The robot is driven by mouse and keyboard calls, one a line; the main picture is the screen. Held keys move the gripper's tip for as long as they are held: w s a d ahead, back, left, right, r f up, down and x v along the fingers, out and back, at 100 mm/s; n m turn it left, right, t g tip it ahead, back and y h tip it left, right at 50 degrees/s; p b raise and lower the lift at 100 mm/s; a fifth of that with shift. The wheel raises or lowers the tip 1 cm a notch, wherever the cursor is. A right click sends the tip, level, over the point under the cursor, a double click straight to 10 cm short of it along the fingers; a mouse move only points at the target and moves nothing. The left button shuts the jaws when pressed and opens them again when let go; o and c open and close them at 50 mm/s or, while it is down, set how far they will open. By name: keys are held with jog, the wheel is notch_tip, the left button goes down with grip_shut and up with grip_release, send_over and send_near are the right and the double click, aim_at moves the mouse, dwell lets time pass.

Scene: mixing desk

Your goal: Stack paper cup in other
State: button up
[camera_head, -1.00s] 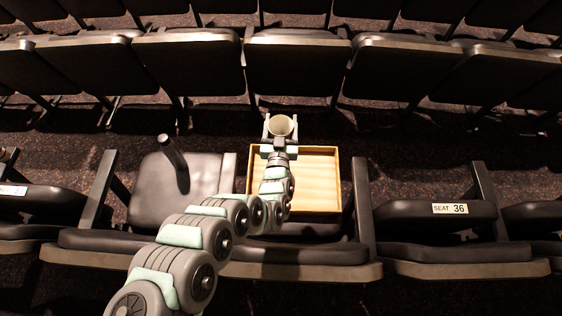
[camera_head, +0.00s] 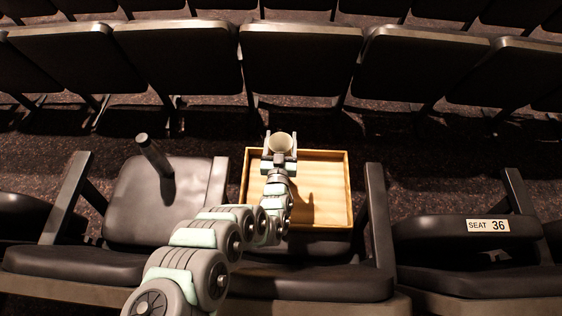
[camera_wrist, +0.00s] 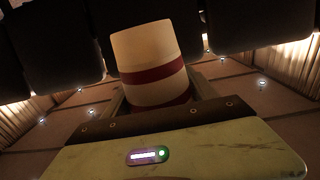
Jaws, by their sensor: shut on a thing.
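A paper cup (camera_head: 281,142) is held upright or nearly so by my gripper (camera_head: 280,157), near the far left edge of a wooden tray (camera_head: 328,195) in the head view. In the wrist view the same cup (camera_wrist: 147,60) is off-white with dark red bands and stands between the fingers. My gripper is shut on it, with the fingers largely hidden behind the cup there. No second cup shows in either view; my arm covers part of the tray's left side.
The tray lies across a black seat (camera_head: 300,280). A dark cylinder (camera_head: 153,155) stands on the seat to the left. A seat marked 36 (camera_head: 488,226) is at the right. A row of seats (camera_head: 300,60) stands behind. The tray's right part is clear.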

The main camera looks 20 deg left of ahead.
notch_tip(320, 180, down, 9)
jog(key=b, duration=0.6)
jog(key=shift+f, duration=0.15)
jog(key=shift+f, duration=0.35)
jog(key=o, duration=1.3)
jog(key=shift+f, duration=0.1)
jog(key=shift+r, duration=0.5)
jog(key=p+v, duration=0.3)
jog(key=v, duration=0.1)
jog(key=shift+r+p, duration=0.1)
jog(key=shift+p, duration=0.25)
